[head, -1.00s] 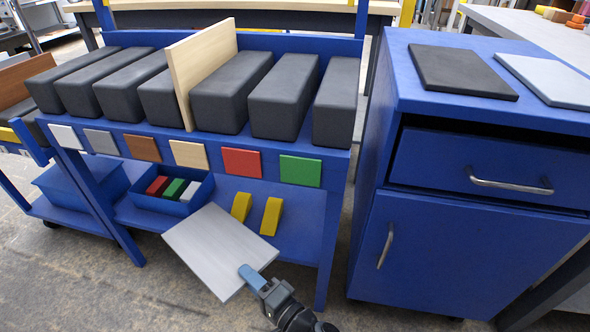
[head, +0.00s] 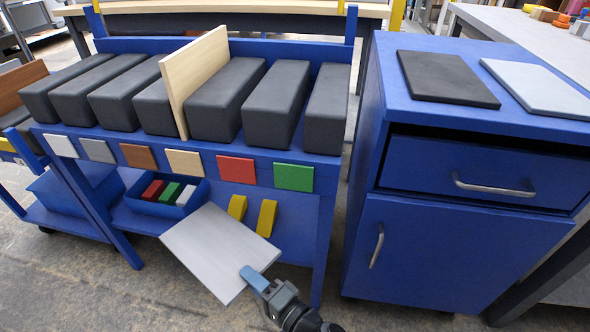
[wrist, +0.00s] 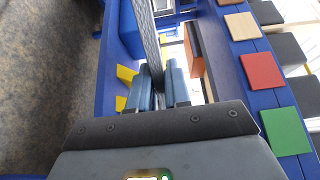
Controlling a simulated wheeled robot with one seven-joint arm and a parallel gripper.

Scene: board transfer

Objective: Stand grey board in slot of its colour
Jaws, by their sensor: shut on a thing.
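The grey board (head: 215,250) is held in my gripper (head: 256,279) by its lower right corner, tilted, in front of the blue rack's lower shelf. In the wrist view the board (wrist: 147,35) shows nearly edge-on, between the fingers of my gripper (wrist: 160,88). The rack (head: 330,185) has a row of black blocks with narrow gaps and colour plates below. The grey plate (head: 97,151) is second from left, between white (head: 60,146) and brown (head: 138,156). The gap above it appears empty. A pale wood board (head: 200,75) stands above the wood-coloured plate (head: 184,163).
A blue bin (head: 180,209) with small coloured pieces and two yellow wedges (head: 266,217) sit on the lower shelf. A blue cabinet (head: 440,245) at right carries a black board (head: 445,77) and a pale board (head: 535,85). A brown board (head: 22,85) stands far left.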

